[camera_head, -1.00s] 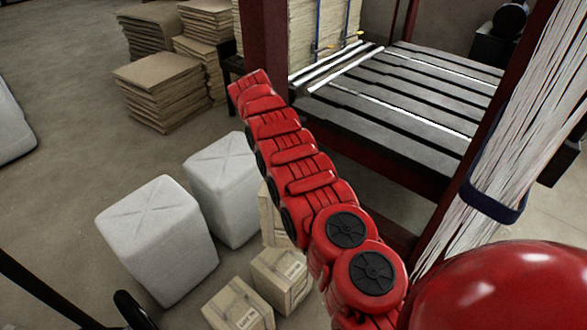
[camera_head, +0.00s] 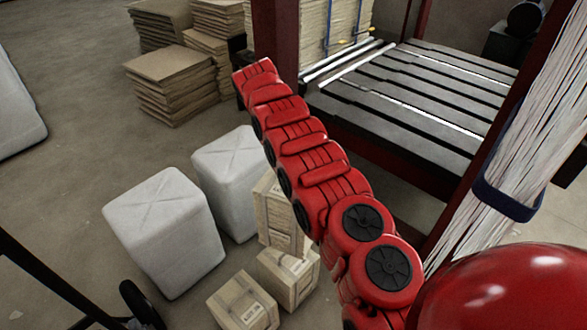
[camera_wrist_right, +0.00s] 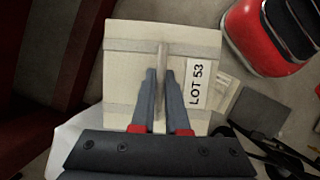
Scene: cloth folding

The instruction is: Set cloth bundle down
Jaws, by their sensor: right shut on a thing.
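A cream cloth bundle (camera_wrist_right: 130,75) with grey bands and a "LOT 53" label fills the middle of the right wrist view. My right gripper (camera_wrist_right: 160,74) is shut on the raised strip along its middle. In the head view my right arm reaches toward the upper left, and its gripper is hidden. Tan banded bundles (camera_head: 243,302) and (camera_head: 290,275) stand on the floor by the arm, with another (camera_head: 280,222) partly behind it. I cannot tell which of these, if any, is the held one. My left gripper is not in view.
Two white wrapped bales (camera_head: 165,230) and (camera_head: 230,180) stand left of the bundles. Flat cardboard stacks (camera_head: 172,85) stand farther back. A slatted rack (camera_head: 420,90) with dark red posts is behind the arm. Open floor (camera_head: 75,140) lies at the left.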

